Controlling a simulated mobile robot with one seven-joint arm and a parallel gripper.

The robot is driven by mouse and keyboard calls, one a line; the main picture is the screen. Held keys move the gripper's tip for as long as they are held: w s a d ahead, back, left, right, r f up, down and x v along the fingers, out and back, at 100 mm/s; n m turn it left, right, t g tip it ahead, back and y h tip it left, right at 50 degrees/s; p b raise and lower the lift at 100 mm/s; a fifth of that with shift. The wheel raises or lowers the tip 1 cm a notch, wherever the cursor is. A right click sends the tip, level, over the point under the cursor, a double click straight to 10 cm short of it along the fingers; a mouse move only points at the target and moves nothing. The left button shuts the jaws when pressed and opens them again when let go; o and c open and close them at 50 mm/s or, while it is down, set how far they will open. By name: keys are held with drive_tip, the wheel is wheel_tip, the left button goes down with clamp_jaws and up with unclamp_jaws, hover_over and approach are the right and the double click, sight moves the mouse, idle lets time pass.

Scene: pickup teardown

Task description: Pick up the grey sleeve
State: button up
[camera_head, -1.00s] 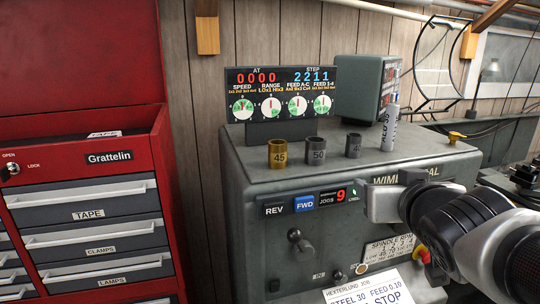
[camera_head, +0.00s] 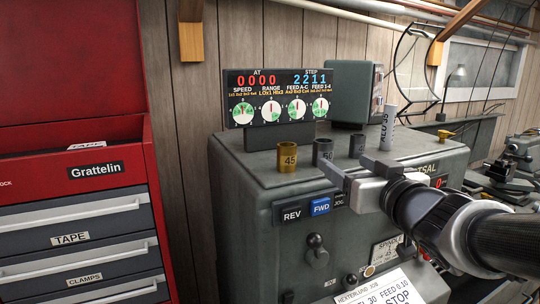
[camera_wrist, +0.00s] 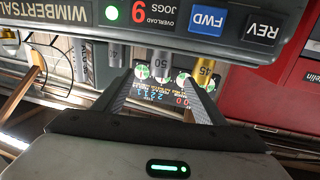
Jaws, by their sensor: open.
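Several sleeves stand upright on top of a grey machine. The dark grey sleeve marked 50 (camera_head: 323,150) is second from left, partly hidden by a finger at its base; it also shows in the wrist view (camera_wrist: 160,63). A smaller grey sleeve (camera_head: 357,146) stands to its right; it also shows in the wrist view (camera_wrist: 115,54). I cannot tell which one is meant. My gripper (camera_head: 354,170) is open and empty at the machine's front top edge, before these sleeves. In the wrist view my gripper (camera_wrist: 158,80) has the 50 sleeve between its fingers' lines, beyond the tips.
A brass sleeve marked 45 (camera_head: 287,156) stands left of the grey ones. A taller light grey cylinder with lettering (camera_head: 388,128) stands at right. A display panel (camera_head: 281,95) rises behind. The machine (camera_head: 260,185) has front buttons. A red tool cabinet (camera_head: 150,180) is at left.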

sight(328, 149)
drive_tip(key=x, duration=0.6)
drive_tip(key=shift+w, duration=0.4)
drive_tip(key=shift+x, duration=2.65)
drive_tip(key=shift+a, duration=0.2)
drive_tip(key=c, duration=1.3)
drive_tip(key=shift+r, duration=0.5)
drive_tip(key=shift+c, duration=1.2)
wheel_tip(328, 149, up, 9)
drive_tip(key=p, duration=0.3)
drive_tip(key=shift+s+r, duration=0.1)
drive_tip(key=shift+r, duration=0.05)
clamp_jaws()
